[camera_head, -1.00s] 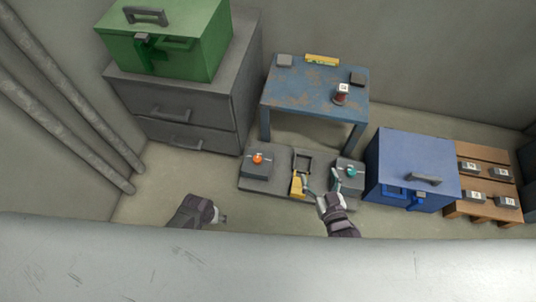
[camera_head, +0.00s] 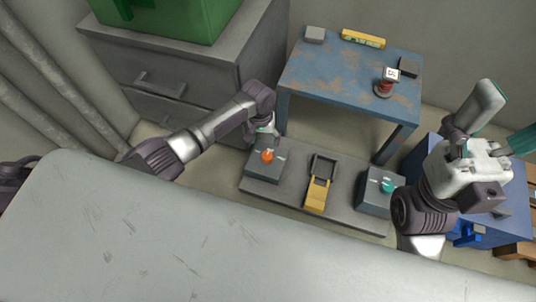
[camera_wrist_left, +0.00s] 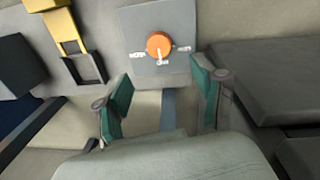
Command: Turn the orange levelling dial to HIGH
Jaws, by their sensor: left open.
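The orange levelling dial (camera_head: 267,156) sits on a grey box (camera_head: 262,172) at the left end of the floor plate. In the left wrist view the dial (camera_wrist_left: 158,44) has a white pointer mark toward the lower label. Several small labels surround it, too blurred to read surely. My left gripper (camera_head: 264,130) is just behind the dial in the head view. In the left wrist view its two green-padded fingers (camera_wrist_left: 161,72) are spread and empty, apart from the dial.
A teal dial (camera_head: 387,186) on another grey box and a yellow-handled lever (camera_head: 318,192) share the plate (camera_head: 340,208). A worn blue table (camera_head: 345,80) stands behind. Grey drawers (camera_head: 165,65) stand left, and a blue box (camera_head: 425,150) is partly hidden behind my right arm.

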